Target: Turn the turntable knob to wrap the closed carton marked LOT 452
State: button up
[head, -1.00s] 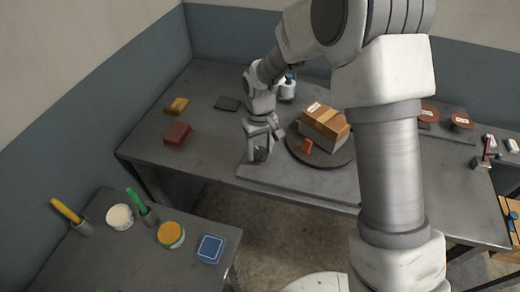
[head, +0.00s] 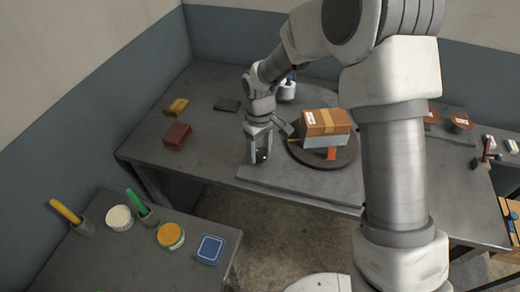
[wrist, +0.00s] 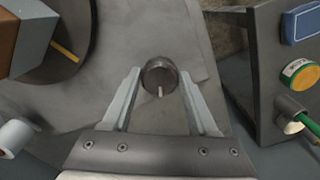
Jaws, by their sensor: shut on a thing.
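My gripper (head: 258,155) points down at the front left of the turntable base. In the wrist view my gripper (wrist: 160,86) has its two fingers on either side of the round dark knob (wrist: 159,75), shut on it. A pale mark shows on the knob's face. The knob is mostly hidden by the fingers in the head view. The closed carton (head: 326,122) sits on the dark round turntable (head: 305,155), with a brown top, tape, a white label and a pale band around its lower sides. The label's lettering is too small to read.
A red-brown block (head: 177,136), a yellow block (head: 176,107) and a dark flat pad (head: 227,105) lie at the left of the table. A white cylinder (head: 287,90) stands behind the turntable. A nearer table holds tubs (head: 170,236) and a blue item (head: 210,249).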

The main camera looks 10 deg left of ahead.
aim_at(260, 153)
jog(key=o, duration=1.4)
jog(key=shift+c, duration=0.2)
notch_tip(260, 153, up, 18)
jog(key=p, duration=0.1)
jog(key=shift+f, duration=0.25)
